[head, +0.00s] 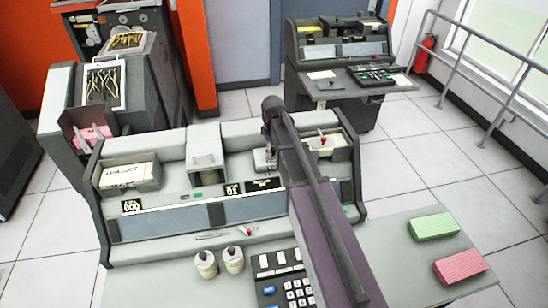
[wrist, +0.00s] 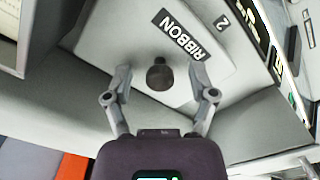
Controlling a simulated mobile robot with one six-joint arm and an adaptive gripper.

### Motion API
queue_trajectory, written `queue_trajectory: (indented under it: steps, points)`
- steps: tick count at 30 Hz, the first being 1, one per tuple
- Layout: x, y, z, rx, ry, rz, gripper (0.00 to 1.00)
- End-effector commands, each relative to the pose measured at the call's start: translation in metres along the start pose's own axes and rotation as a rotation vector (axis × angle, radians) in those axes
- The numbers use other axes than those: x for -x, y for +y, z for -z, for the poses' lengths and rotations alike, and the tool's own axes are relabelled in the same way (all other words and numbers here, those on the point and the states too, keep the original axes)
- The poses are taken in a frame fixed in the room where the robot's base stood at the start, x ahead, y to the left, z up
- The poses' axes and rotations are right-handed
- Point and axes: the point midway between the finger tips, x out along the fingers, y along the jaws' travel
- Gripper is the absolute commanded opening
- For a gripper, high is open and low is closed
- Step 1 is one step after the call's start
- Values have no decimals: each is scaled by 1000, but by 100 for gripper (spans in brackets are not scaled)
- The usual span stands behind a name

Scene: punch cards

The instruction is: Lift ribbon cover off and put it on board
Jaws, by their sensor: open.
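The ribbon cover (wrist: 135,35) is a grey panel with a black RIBBON label in the wrist view. Its round dark knob (wrist: 159,75) stands between the two fingertips of my gripper (wrist: 160,70). The fingers are open, one on each side of the knob, with a visible gap to it. In the head view my gripper (head: 265,160) is over the back right part of the grey machine, and my arm hides part of that area. A flat grey board (head: 400,262) extends to the right of the machine.
A green card deck (head: 433,227) and a pink card deck (head: 460,267) lie on the board's right side; its left part is bare. A card hopper (head: 325,147) is right of my gripper. Two cream-coloured jars (head: 218,262) and a keypad (head: 290,290) are in front.

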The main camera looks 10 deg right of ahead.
Motion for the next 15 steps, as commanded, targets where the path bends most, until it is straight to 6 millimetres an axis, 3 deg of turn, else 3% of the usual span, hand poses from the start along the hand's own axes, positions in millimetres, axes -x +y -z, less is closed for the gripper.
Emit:
queue_trajectory:
  steps: [8, 11, 15]
  points:
    - [0, 0, 0, 0, 0, 0, 73]
    - [0, 0, 0, 0, 0, 0, 49]
    - [0, 0, 0, 0, 0, 0, 8]
